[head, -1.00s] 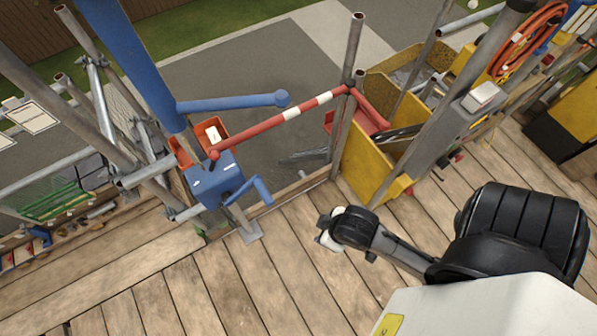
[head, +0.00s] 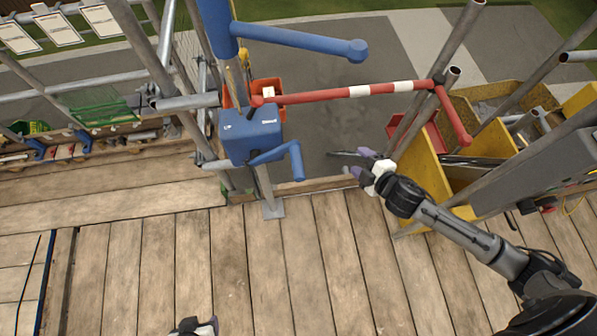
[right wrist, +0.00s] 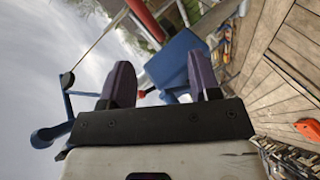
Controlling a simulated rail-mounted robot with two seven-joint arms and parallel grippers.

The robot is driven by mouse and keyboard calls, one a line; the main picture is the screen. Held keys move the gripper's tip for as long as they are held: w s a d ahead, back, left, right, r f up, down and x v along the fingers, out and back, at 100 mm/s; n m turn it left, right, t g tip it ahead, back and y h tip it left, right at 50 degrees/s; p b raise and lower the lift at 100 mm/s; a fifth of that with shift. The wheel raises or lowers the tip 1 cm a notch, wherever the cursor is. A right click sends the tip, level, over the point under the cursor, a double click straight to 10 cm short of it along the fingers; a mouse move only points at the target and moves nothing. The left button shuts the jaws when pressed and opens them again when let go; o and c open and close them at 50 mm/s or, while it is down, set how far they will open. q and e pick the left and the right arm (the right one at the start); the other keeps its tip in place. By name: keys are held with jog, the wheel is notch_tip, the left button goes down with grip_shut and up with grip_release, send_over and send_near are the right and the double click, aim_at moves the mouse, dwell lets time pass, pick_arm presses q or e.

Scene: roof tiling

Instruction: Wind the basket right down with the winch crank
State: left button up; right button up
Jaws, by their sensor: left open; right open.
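The blue winch box (head: 250,135) stands on a post at the deck edge, below a thick blue column. Its blue crank (head: 275,154) points right, with its handle hanging down at the end. An orange container (head: 268,92), possibly the basket, is partly hidden behind the winch. My right gripper (head: 355,161) is open and empty, to the right of the crank and apart from it. In the right wrist view the winch box (right wrist: 172,62) shows between and beyond the purple fingers. My left gripper (head: 200,326) is open at the bottom edge, mostly cut off, far from the winch.
A red-and-white barrier bar (head: 350,92) crosses behind the winch to the scaffold poles. A blue jib arm (head: 300,41) reaches right above it. A yellow bin (head: 420,175) stands beside my right forearm. The plank deck (head: 300,260) in front is clear.

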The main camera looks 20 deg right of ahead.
jog(key=a+n+y, duration=0.3)
jog(key=n+y, duration=0.4)
jog(key=n+g+y+p, duration=0.2)
jog(key=n+y, duration=0.4)
jog(key=n, duration=0.1)
send_near(298, 168)
jog(key=x, duration=0.3)
jog(key=f+x, duration=0.1)
jog(key=x, duration=0.4)
jog(key=shift+w+f, duration=0.3)
jog(key=shift+w, duration=0.3)
jog(key=shift+x, duration=0.8)
jog(key=shift+f, duration=0.1)
